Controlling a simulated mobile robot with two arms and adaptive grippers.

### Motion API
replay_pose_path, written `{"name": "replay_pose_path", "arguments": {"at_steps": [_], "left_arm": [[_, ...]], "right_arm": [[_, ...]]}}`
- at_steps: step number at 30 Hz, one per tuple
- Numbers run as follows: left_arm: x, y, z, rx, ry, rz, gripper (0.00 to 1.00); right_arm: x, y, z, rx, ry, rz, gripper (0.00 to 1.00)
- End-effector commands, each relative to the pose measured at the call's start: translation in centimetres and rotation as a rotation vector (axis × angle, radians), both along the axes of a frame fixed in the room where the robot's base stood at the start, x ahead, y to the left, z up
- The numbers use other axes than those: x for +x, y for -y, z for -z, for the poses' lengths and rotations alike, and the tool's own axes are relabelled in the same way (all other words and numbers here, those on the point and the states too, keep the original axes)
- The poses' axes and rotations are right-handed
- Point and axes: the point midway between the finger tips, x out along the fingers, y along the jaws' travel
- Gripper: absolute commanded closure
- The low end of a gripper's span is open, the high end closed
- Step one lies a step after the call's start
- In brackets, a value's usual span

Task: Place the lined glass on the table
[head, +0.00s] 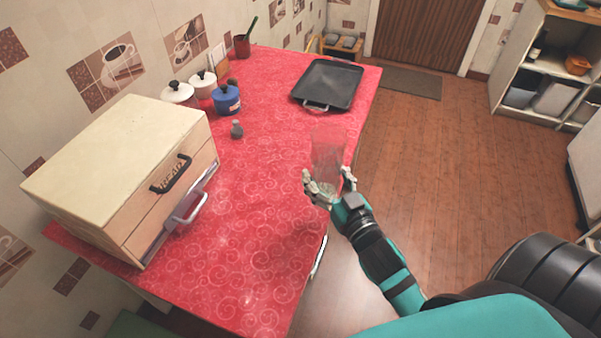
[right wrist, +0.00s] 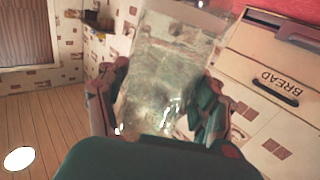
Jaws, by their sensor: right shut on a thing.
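The lined glass (head: 328,150) is a clear, tall tumbler, held upright or nearly so at the right edge of the red table (head: 255,215). My right gripper (head: 329,183) is shut on the lower part of the glass. In the right wrist view the glass (right wrist: 165,75) fills the middle, between the two fingers of the right gripper (right wrist: 160,110). I cannot tell from the head view whether the glass base touches the table or hangs above it. My left gripper is not in view.
A wooden bread box (head: 120,165) stands at the left of the table. White canisters (head: 178,93), a blue pot (head: 227,98) and a small grey shaker (head: 237,129) stand behind it. A black tray (head: 328,83) lies at the far end. The table's middle and front are clear.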

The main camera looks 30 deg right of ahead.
Motion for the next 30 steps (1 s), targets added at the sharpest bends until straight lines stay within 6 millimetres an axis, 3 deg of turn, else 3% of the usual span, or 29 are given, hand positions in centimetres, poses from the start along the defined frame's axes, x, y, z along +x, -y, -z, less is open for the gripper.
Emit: {"name": "replay_pose_path", "arguments": {"at_steps": [5,21,25,30], "left_arm": [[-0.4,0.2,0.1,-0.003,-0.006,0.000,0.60],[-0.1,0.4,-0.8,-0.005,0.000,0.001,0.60],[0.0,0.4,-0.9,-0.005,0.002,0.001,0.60],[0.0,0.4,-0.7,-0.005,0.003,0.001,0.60]], "right_arm": [[2.3,0.9,0.1,0.000,0.010,0.005,0.74],[14.6,2.4,1.3,0.001,0.008,0.006,0.74],[16.0,2.6,1.4,0.002,0.008,0.005,0.74],[16.5,2.6,2.5,0.004,0.004,0.006,0.74]]}}
